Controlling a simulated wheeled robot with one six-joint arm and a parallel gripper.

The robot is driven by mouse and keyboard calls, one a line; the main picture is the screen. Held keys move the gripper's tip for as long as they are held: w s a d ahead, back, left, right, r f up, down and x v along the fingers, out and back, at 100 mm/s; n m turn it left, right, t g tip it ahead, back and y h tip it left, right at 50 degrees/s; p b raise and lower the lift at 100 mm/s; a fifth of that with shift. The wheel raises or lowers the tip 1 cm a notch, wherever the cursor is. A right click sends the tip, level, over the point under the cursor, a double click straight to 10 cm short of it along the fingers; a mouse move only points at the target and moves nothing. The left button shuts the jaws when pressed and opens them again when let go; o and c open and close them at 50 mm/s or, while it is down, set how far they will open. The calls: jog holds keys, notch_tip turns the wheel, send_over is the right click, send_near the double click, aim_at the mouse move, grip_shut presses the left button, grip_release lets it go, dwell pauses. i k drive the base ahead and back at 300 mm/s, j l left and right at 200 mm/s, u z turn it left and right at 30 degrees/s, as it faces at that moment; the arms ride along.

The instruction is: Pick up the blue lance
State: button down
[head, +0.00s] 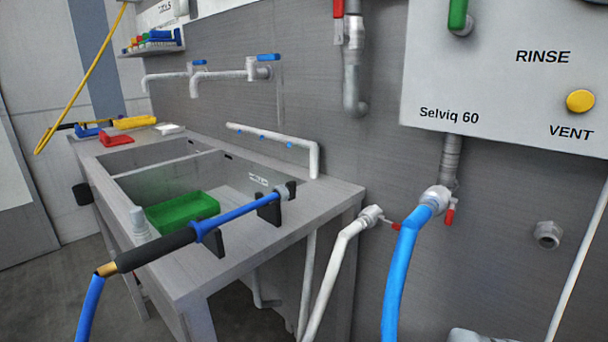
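The blue lance (240,212) lies across two black holders, the near holder (214,242) and the far holder (269,210), at the front edge of the steel sink bench. Its black grip (155,250) points toward the lower left and overhangs the bench edge. A brass fitting (106,270) joins the grip to a blue hose (88,310) that drops out of the picture. My gripper does not show in this view.
The bench (330,192) holds a basin with a green tray (182,211). Red (116,139) and yellow (135,122) trays stand at the far end. A blue supply hose (402,265) and a white pipe (333,275) hang at the right, below the rinse panel (500,75).

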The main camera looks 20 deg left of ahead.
aim_at(127, 262)
jog(key=z, duration=10.85)
